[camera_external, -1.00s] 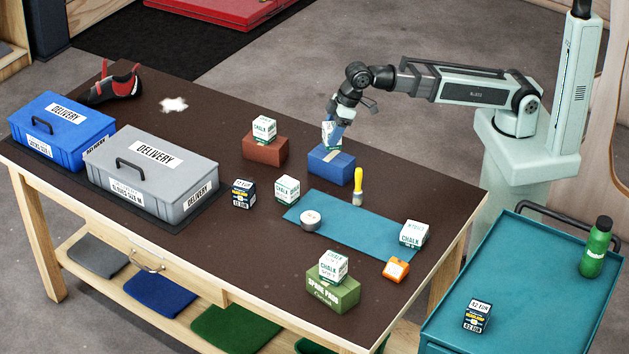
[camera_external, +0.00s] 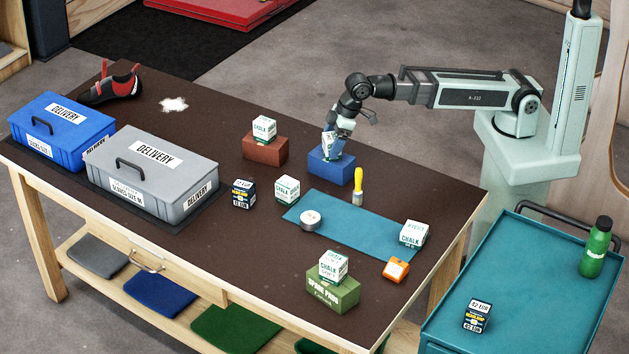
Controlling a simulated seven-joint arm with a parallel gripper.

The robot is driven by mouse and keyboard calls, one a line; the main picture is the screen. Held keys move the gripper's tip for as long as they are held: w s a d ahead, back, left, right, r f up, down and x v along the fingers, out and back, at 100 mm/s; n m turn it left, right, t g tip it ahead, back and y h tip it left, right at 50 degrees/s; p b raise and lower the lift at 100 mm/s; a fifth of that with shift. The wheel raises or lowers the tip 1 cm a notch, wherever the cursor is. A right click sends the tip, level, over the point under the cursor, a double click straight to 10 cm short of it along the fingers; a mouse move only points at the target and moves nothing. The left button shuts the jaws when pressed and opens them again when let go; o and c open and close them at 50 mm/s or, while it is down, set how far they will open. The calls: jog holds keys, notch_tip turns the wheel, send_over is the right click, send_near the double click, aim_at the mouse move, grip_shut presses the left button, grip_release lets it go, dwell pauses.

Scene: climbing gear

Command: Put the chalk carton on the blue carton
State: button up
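My gripper (camera_external: 334,141) points down over the blue carton (camera_external: 331,169) near the table's back edge. It is shut on a white chalk carton (camera_external: 328,148), which its fingers partly hide. The chalk carton is over the blue carton's top, very close to it or touching; I cannot tell which. Other chalk cartons are in view: one on a red-brown carton (camera_external: 265,148), one on the table (camera_external: 287,189), one on the teal mat's right end (camera_external: 412,234) and one on a green carton (camera_external: 333,290).
A yellow-handled brush (camera_external: 358,185) stands just right of the blue carton. A tape roll (camera_external: 311,220) is on the teal mat (camera_external: 355,228). An orange box (camera_external: 396,269) and a dark box (camera_external: 243,193) stand nearby. Grey (camera_external: 165,170) and blue delivery cases (camera_external: 62,130) fill the left.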

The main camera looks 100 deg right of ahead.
jog(key=shift+o, duration=0.2)
jog(key=shift+r, duration=0.1)
jog(key=v, duration=1.2)
